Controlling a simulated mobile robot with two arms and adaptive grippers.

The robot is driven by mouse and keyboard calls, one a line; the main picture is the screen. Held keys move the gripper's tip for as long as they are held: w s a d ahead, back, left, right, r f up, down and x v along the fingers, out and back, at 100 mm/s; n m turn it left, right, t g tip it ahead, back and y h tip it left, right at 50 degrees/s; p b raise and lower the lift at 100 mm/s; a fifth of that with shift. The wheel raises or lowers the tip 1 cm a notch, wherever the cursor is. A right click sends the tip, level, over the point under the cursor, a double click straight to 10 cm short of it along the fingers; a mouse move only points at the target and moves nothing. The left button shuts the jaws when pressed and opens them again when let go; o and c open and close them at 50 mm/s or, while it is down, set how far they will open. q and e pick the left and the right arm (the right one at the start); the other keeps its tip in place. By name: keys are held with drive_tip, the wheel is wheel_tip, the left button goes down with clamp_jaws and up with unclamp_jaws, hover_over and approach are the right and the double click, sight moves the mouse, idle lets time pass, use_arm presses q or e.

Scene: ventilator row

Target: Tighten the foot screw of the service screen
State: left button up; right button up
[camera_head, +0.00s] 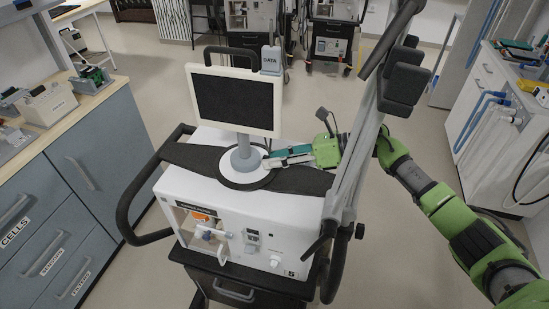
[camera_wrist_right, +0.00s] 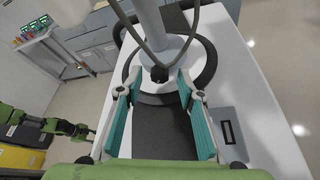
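The service screen (camera_head: 235,100) stands upright with a dark, blank face on a grey stalk above a round foot (camera_head: 243,172), on top of the white ventilator. The foot and stalk also show in the right wrist view (camera_wrist_right: 168,52). A small dark knob (camera_wrist_right: 160,74), apparently the foot screw, sits low on the stalk's near side. My right gripper (camera_head: 268,159) reaches in from the right, low beside the foot. In the wrist view its teal-padded fingers (camera_wrist_right: 158,88) are open, with the knob between or just beyond their tips; contact cannot be told. My left gripper does not show.
The ventilator body (camera_head: 245,215) has dark side handles (camera_head: 140,200). A grey arm with a dark block (camera_head: 404,80) rises just right of the screen, close to my right arm. Drawer cabinets (camera_head: 75,170) stand left, a white unit (camera_head: 505,125) right.

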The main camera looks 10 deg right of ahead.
drive_tip(key=v, duration=1.1)
drive_tip(key=shift+d, duration=0.25)
